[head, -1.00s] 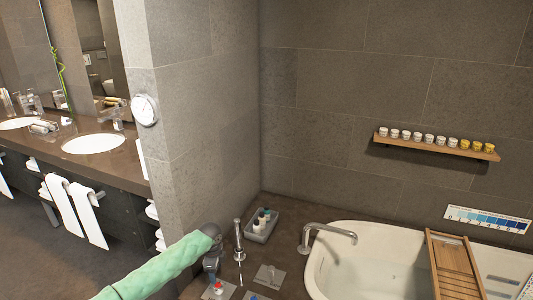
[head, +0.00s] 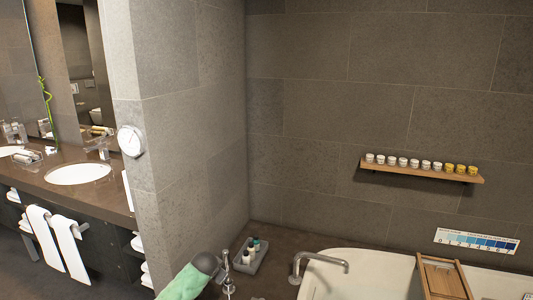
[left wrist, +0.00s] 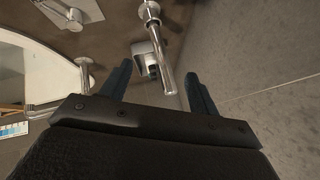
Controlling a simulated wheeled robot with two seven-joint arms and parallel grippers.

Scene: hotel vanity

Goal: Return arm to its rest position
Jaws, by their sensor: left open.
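My left arm, in a green sleeve, comes in at the bottom of the head view. Its dark wrist is beside the upright chrome tap (head: 226,265), and its fingers are not clear there. In the left wrist view my left gripper (left wrist: 158,70) is open, its two dark fingers apart with nothing held between them. The chrome tap (left wrist: 155,40) shows ahead of the fingers, its spout seen across the gap; I cannot tell whether they touch. My right gripper is not in view.
A grey tray (head: 240,266) with small bottles stands behind the tap. A bathtub (head: 375,262) with a chrome spout (head: 322,261) and wooden rack (head: 443,278) lies right. A shelf (head: 420,170) of small jars hangs on the wall. A stone wall (head: 190,130) rises close behind my arm.

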